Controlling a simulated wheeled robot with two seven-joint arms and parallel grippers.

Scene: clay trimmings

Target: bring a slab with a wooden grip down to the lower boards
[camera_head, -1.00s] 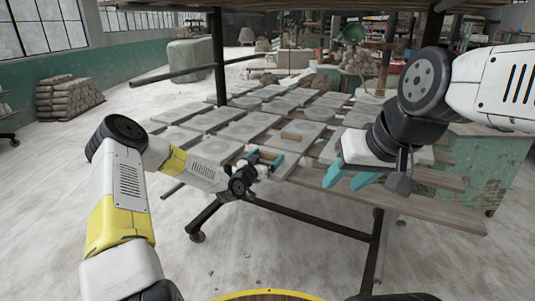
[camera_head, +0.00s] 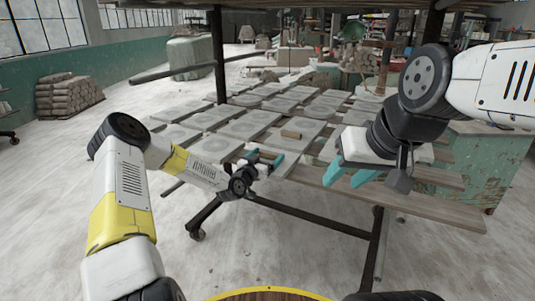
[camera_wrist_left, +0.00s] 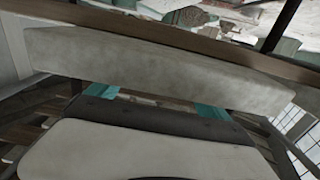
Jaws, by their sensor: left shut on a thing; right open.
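A pale grey slab (camera_head: 284,143) with a brown wooden grip (camera_head: 291,134) on top lies at the near edge of the rack's boards (camera_head: 330,177) in the head view. My left gripper (camera_head: 264,160) is at its near edge. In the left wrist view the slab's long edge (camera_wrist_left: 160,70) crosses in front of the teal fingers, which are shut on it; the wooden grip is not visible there. My right gripper (camera_head: 350,177) is open and empty, right of the slab above the boards' near edge.
Several other grey slabs (camera_head: 213,147) cover the boards behind and to the left. Dark rack posts (camera_head: 219,55) stand at the back left and right. A green worn cabinet (camera_head: 483,165) is at the right. Open floor (camera_head: 60,200) lies to the left.

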